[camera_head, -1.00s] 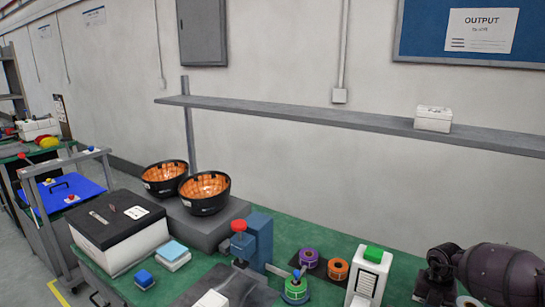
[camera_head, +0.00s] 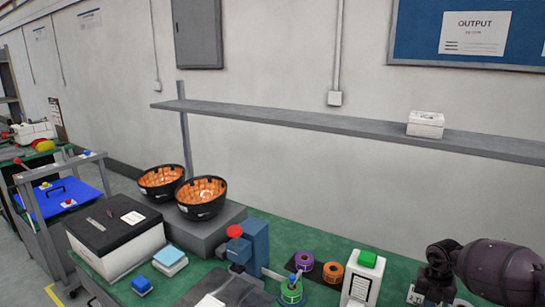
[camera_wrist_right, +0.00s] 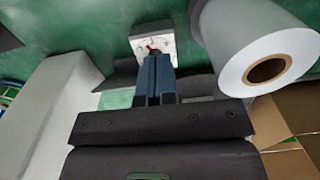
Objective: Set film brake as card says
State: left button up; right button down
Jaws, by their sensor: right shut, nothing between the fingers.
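My right gripper (camera_wrist_right: 155,95) shows in the right wrist view with its two dark blue fingers together and nothing between them. Just beyond the fingertips is a small white dial plate (camera_wrist_right: 139,44) with dark marks and a red pointer (camera_wrist_right: 152,46), likely the film brake. The fingertips overlap the plate's lower part, and I cannot tell whether they touch it. A large white film roll (camera_wrist_right: 240,40) with a brown core is to the right. In the head view my right arm is at the lower right, its gripper out of frame. My left gripper is in neither view. No card is readable.
In the head view, the green bench (camera_head: 310,243) holds a blue press with a red knob (camera_head: 234,231), coloured label rolls (camera_head: 303,261), a white box with a green top (camera_head: 360,285) and two black bowls (camera_head: 201,197). In the wrist view a pale block (camera_wrist_right: 60,110) stands left and cardboard (camera_wrist_right: 285,120) lies right.

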notch_tip(320, 180, up, 3)
jog(key=shift+w+a+f+p, duration=0.1)
jog(key=shift+a+f+p, duration=0.05)
jog(key=shift+p, duration=0.6)
jog(key=shift+w, duration=0.1)
jog(key=m, duration=0.4)
jog(key=s+m+b, duration=0.1)
jog(key=m, duration=0.3)
jog(key=s+r+m, duration=0.1)
jog(key=m, duration=0.2)
jog(key=shift+m+b, duration=0.35)
jog(key=shift+m, duration=0.05)
jog(key=shift+f, duration=0.1)
